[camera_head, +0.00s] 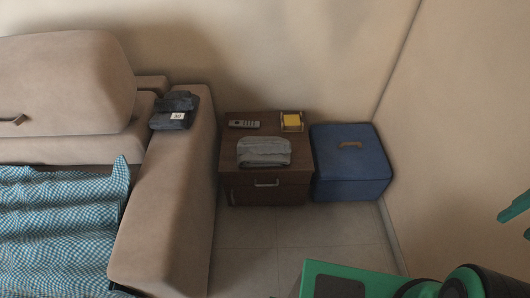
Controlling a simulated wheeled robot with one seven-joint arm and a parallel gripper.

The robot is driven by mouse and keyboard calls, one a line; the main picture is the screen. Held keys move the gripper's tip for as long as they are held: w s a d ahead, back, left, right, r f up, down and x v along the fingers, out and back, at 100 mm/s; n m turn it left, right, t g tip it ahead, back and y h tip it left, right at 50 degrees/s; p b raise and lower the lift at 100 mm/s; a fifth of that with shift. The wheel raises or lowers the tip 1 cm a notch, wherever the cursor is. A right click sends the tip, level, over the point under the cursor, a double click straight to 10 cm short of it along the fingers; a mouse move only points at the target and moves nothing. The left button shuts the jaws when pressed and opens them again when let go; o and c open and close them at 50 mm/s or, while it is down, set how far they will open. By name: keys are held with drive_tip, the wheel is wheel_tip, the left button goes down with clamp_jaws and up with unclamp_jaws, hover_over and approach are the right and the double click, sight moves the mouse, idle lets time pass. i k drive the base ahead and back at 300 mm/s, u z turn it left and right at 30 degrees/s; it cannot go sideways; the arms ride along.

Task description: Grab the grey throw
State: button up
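A folded grey cloth (263,152), which fits the grey throw, lies flat on the front part of the top of a dark brown nightstand (232,152). Its front edge lies close to the nightstand's front edge. Green parts at the right edge of the picture seem to be the end of my arm, my gripper (517,209), cut off by the frame. They are well to the right of the grey cloth and apart from it. Whether the fingers are open or shut does not show.
A remote (243,124) and a yellow block in a holder (292,121) sit behind the cloth. A blue ottoman (352,175) stands right of the nightstand, a beige sofa (165,230) left. Dark folded clothes (175,110) lie on its arm, a blue checked cloth (65,215) on its seat.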

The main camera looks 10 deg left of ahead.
sight(253, 151)
drive_tip(key=u, duration=0.1)
drive_tip(key=i, duration=1)
drive_tip(key=z, duration=0.1)
